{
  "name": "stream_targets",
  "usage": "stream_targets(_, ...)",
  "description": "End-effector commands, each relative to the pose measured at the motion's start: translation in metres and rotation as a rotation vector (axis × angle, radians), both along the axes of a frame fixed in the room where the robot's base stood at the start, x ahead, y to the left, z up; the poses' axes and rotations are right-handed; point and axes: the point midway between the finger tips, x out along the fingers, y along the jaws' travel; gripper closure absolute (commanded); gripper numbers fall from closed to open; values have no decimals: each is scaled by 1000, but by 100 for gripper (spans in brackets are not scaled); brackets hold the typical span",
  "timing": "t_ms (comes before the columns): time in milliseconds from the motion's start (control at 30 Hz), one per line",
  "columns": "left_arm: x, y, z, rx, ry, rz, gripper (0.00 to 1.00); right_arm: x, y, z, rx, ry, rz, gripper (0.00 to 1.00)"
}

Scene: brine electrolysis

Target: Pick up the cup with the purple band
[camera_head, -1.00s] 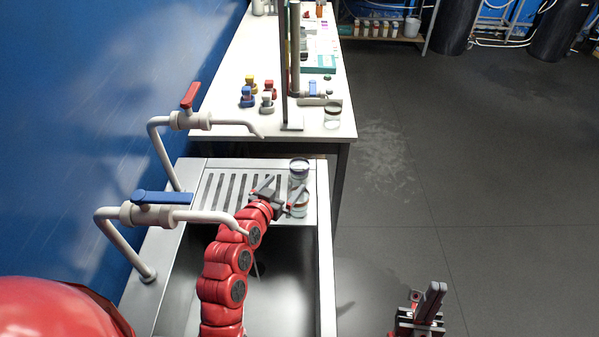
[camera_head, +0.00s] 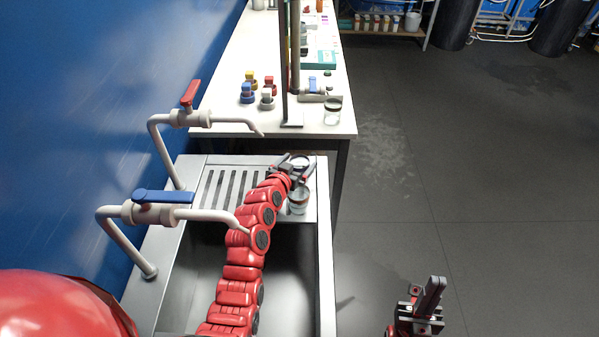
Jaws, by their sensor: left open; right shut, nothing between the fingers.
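Two clear cups stand on the sink's drainboard (camera_head: 212,185). The far cup (camera_head: 300,161) shows a dark rim band that may be purple; its colour is hard to tell at this size. My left gripper (camera_head: 301,165) is open, with its fingers on either side of that cup, which they partly hide. The near cup (camera_head: 298,203) stands just in front, beside my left arm's wrist. A third cup (camera_head: 332,112) with a dark rim stands on the white table. My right gripper (camera_head: 428,305) is shut and empty, over the floor at the bottom right.
The white table (camera_head: 230,118) behind holds a stand (camera_head: 285,70) and several small jars. Floor on the right is clear.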

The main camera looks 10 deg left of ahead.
Motion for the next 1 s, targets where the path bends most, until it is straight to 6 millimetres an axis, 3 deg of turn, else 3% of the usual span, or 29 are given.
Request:
stream_targets(300, 9, -2, -4, 1, 1, 0, 0, 0, 0, -1, 0, 0, 0, 100)
stream_targets(833, 9, -2, -3, 1, 1, 0, 94, 0, 0, -1, 0, 0, 0, 100)
stream_targets(1000, 9, -2, -3, 1, 0, 0, 97, 0, 0, -1, 0, 0, 0, 100)
